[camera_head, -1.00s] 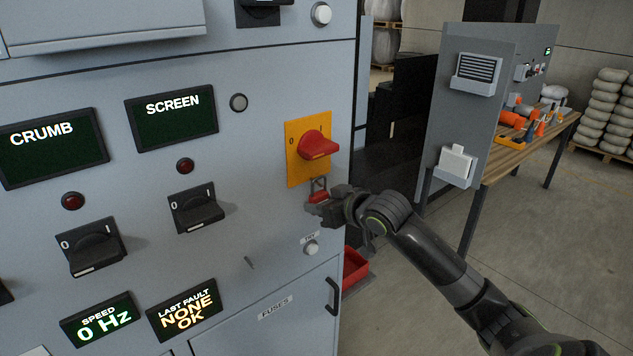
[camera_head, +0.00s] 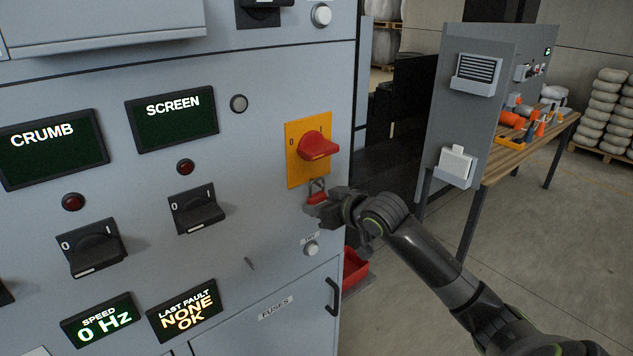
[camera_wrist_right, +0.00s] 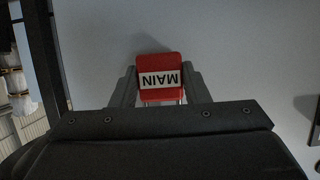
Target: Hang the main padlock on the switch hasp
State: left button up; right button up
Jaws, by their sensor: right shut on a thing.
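The main padlock (camera_wrist_right: 159,68) is red with a white MAIN label, upside down in the right wrist view. It also shows in the head view (camera_head: 317,198), its grey shackle pointing up. My right gripper (camera_head: 316,207) is shut on its body, with a finger on each side in the wrist view (camera_wrist_right: 158,85). The main switch (camera_head: 318,146) has a red handle on a yellow plate marked 0 and I. The padlock is just below that plate's lower edge. Whether the shackle is through the hasp is too small to tell. My left gripper is out of view.
A small button (camera_head: 311,248) sits on the grey cabinet below the padlock. Two black rotary switches (camera_head: 196,208) (camera_head: 93,246) stick out at left. A red bin (camera_head: 355,270) stands low behind my right arm. A workbench (camera_head: 535,146) with tools stands at the right.

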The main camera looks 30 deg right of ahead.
jog(key=shift+f, duration=0.15)
dwell(0.5)
jog(key=o, duration=1.1)
